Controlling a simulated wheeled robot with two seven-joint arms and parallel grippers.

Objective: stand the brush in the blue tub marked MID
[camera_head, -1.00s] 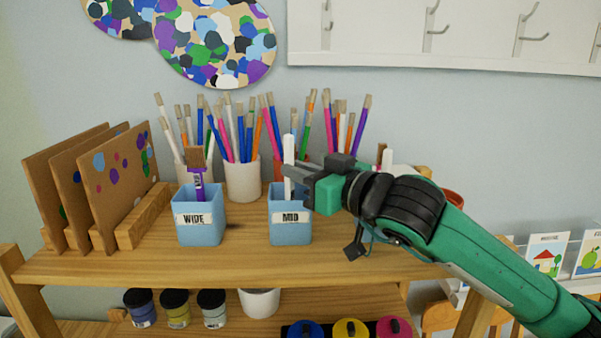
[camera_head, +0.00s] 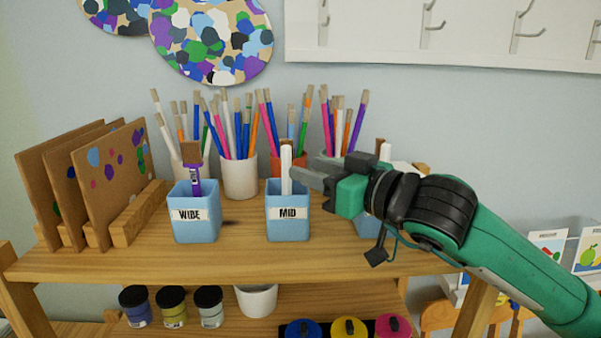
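The blue tub marked MID (camera_head: 288,222) stands on the wooden shelf top, in the middle. A white-handled brush (camera_head: 286,172) stands almost upright in it, with a brown part at its top. The far finger is partly hidden. My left gripper is not in view.
A blue tub marked WIDE (camera_head: 194,222) holds a purple-handled brush. Another blue tub (camera_head: 368,226) is partly hidden behind my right gripper. White cups (camera_head: 239,178) of brushes stand behind. Cardboard panels (camera_head: 108,180) stand at the left. The front shelf strip is clear.

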